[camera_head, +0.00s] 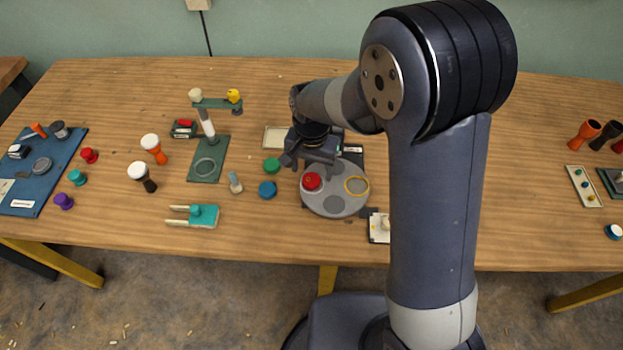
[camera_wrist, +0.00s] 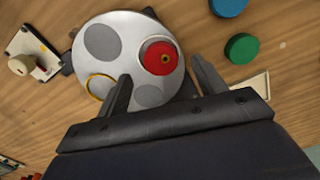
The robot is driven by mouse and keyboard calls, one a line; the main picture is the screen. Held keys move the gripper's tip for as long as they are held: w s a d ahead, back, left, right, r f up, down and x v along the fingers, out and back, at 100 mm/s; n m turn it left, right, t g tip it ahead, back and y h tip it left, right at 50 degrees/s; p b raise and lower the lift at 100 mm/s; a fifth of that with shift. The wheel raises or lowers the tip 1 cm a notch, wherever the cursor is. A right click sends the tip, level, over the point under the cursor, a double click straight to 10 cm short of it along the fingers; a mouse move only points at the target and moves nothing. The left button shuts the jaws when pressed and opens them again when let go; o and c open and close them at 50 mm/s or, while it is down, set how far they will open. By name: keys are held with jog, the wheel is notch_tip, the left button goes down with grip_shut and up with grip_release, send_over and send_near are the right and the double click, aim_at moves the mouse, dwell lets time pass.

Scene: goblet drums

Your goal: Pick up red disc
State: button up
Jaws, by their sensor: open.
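The red disc (camera_head: 312,181) sits on the left part of a round grey plate (camera_head: 336,204) that has darker grey circles and a yellow ring. My gripper (camera_head: 316,168) is just behind and above the disc in the head view. In the wrist view its two fingers (camera_wrist: 161,82) are apart and empty. The disc shows between and beyond the fingertips, and I see no contact.
A green disc (camera_head: 271,165) and a blue disc (camera_head: 268,189) lie left of the plate. A white board with a knob (camera_head: 379,228) stands at its front right. A teal two-pronged piece (camera_head: 203,215) lies farther left. Bare wood lies in front of the blue disc.

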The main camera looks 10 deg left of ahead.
aim_at(311, 179)
jog(key=shift+a+f, duration=0.1)
jog(key=shift+f, duration=1.65)
jog(key=shift+c, duration=0.6)
jog(key=c, duration=1)
